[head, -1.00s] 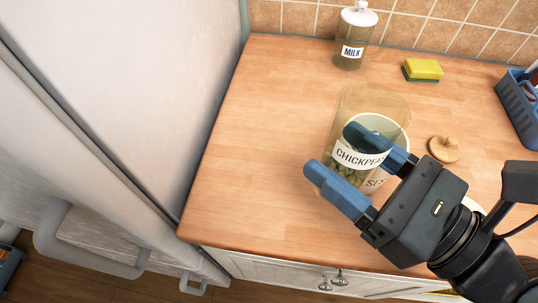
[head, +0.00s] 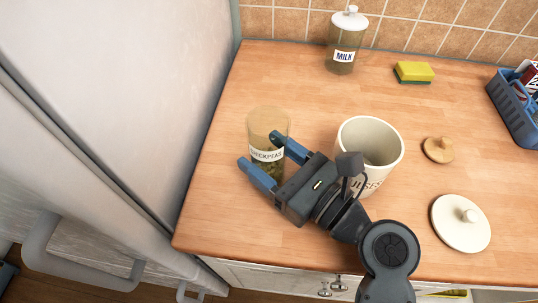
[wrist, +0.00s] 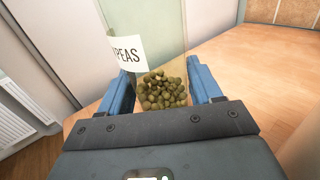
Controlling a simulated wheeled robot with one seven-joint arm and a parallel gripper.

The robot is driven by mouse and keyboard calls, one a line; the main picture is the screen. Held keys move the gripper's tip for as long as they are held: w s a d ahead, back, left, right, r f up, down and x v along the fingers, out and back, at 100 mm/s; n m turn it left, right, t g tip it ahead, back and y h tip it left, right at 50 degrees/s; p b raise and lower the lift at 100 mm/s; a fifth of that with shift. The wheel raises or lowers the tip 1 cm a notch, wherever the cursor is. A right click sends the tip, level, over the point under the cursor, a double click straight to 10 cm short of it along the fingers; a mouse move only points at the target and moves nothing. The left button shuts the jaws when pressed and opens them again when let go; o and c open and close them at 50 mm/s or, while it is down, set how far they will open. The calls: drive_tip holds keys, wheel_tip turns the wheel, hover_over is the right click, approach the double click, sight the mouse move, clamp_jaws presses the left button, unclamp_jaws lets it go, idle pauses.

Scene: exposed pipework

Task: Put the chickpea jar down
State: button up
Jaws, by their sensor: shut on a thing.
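The chickpea jar (head: 267,138) is a clear glass jar with a white "CHICKPEAS" label and green-brown chickpeas in its lower part. It is over the left part of the wooden counter in the head view. My gripper (head: 266,160) has its blue fingers on either side of the jar and is shut on it. In the wrist view the jar (wrist: 162,88) is between the two fingers, roughly upright. I cannot tell whether its base touches the counter.
A large cream canister (head: 370,145), open at the top, stands right of the jar. A white lid (head: 461,223) and wooden lid (head: 439,149) lie further right. A milk bottle (head: 346,42), sponge (head: 414,72) and blue basket (head: 514,108) are at the back. Counter left of the jar is clear.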

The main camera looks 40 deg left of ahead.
drive_tip(key=shift+f, duration=0.3)
drive_tip(key=o, duration=1.4)
drive_tip(key=shift+r, duration=0.15)
drive_tip(key=d, duration=0.8)
drive_tip(key=s+d+b, duration=0.1)
drive_tip(key=d, duration=0.3)
